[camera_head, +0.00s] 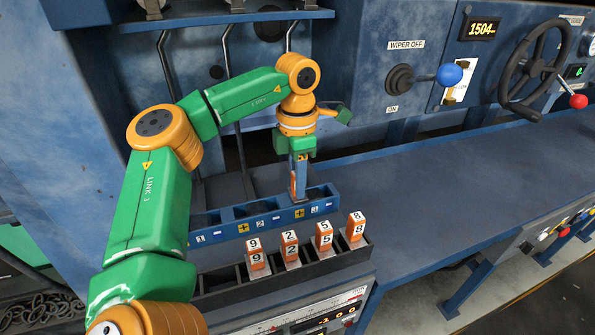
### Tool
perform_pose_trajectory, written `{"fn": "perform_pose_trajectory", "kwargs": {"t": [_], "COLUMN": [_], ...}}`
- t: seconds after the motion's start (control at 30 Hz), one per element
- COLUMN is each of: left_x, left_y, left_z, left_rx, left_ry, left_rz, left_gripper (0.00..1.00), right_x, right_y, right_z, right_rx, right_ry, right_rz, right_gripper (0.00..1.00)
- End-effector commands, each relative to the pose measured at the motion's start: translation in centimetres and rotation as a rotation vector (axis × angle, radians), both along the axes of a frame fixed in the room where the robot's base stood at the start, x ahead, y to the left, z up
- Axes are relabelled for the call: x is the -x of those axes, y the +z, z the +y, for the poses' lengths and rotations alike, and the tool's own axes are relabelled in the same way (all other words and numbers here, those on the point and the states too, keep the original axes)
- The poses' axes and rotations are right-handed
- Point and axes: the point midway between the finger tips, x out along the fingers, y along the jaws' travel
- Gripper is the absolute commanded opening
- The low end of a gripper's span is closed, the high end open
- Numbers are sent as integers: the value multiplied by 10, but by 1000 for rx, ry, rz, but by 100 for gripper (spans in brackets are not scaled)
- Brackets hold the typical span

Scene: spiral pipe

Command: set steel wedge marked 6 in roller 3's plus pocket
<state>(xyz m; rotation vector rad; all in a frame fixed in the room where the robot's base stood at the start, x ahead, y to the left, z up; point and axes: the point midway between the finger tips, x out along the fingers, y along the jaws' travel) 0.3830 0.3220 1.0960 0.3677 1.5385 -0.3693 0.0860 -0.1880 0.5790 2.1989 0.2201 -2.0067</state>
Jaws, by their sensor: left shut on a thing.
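My left gripper (298,171) points down over the blue pocket rack (225,232) and is shut on an orange-and-steel wedge (293,185). The wedge is mostly hidden by the fingers and I cannot read its number. The rack's front is marked 1, 2 and 3, with yellow plus signs and white minus signs. The wedge is upright above or at the pocket behind the plus mark (299,213) left of the 3. I cannot tell how far its lower end is inside. My right gripper is not in view.
A black tray (215,283) in front holds wedges marked 9 (256,257), 2 (290,249), 5 (323,239) and 8 (354,229), with empty slots at left. The blue bench (450,180) is clear.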

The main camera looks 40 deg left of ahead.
Motion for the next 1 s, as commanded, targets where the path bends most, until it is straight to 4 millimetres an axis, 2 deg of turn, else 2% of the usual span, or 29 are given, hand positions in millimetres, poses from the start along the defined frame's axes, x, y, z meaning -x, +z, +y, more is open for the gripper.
{"fn": "perform_pose_trajectory", "kwargs": {"t": [0.2, 0.23, 0.33, 0.37, 0.67, 0.93, 1.0], "left_x": [0, 0, 0, 0, -1, -1, 0], "left_y": [-6, -6, -5, -5, -2, 53, 62], "left_z": [0, 0, 0, 0, 0, 0, 0], "left_rx": [0, 0, 0, 0, 0, 0, 0], "left_ry": [0, 0, 0, 0, 1, 1, 1], "left_rz": [-1, -1, -1, -1, -1, -2, -1], "left_gripper": [0, 33, 60, 62, 62, 62, 62], "right_x": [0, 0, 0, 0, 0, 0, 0], "right_y": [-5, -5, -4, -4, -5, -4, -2], "right_z": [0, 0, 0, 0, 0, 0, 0], "right_rx": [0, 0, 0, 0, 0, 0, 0], "right_ry": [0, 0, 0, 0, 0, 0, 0], "right_rz": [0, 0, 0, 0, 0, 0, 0], "right_gripper": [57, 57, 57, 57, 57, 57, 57]}}
